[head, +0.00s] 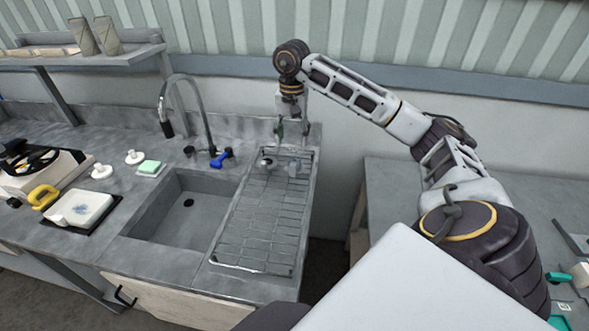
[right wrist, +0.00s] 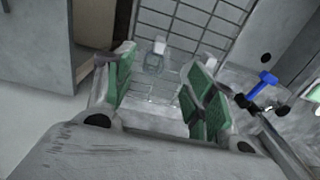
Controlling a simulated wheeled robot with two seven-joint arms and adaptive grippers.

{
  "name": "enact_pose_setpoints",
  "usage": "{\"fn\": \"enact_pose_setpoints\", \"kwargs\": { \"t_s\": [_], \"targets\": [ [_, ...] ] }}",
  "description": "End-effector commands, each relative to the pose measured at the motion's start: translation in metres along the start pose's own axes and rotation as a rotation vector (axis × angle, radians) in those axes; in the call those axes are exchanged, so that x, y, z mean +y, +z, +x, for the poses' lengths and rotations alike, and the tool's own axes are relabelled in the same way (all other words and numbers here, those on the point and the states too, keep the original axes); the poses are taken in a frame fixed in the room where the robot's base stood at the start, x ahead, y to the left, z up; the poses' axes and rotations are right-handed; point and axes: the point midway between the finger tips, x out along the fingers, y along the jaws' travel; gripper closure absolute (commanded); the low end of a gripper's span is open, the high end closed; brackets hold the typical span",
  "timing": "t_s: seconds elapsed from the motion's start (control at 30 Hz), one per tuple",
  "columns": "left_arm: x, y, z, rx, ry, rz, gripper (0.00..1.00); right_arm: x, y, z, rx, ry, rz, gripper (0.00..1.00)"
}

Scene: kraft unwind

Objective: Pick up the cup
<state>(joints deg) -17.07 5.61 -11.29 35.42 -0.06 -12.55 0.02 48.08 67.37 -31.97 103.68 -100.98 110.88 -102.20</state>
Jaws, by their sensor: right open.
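A clear, glass-like cup (right wrist: 153,64) stands on the wire drying rack (right wrist: 190,22) in the right wrist view, between and beyond my finger pads. Its outline is faint. In the head view small pale, see-through items (head: 292,168) sit at the far end of the rack (head: 250,226); I cannot tell which one is the cup. My right gripper (head: 293,130) points down just above that end of the rack. In the right wrist view its green-padded fingers (right wrist: 160,88) are apart, with nothing held. My left gripper is not in view.
The sink (head: 185,215) lies left of the rack, with a tall curved faucet (head: 205,115) behind it. A blue item (head: 221,158) lies near the faucet. A green sponge (head: 150,168) and a white scale-like block (head: 80,207) are further left. A wall stands close behind.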

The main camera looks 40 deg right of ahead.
Motion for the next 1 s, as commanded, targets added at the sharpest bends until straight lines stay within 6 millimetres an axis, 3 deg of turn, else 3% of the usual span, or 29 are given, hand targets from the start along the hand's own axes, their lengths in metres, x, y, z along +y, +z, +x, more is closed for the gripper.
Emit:
{"fn": "enact_pose_setpoints", "kwargs": {
  "t_s": [0.27, 0.6, 1.0],
  "targets": [
    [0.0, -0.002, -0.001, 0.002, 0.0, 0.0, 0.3, 0.001, 0.0, 0.029, -0.002, 0.002, 0.0, 0.45],
    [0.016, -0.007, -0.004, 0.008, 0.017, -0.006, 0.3, 0.001, 0.0, 0.061, -0.001, 0.002, 0.0, 0.45],
    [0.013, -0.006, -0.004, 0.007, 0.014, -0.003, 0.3, 0.001, 0.0, 0.067, 0.0, 0.0, 0.0, 0.45]
  ]
}}
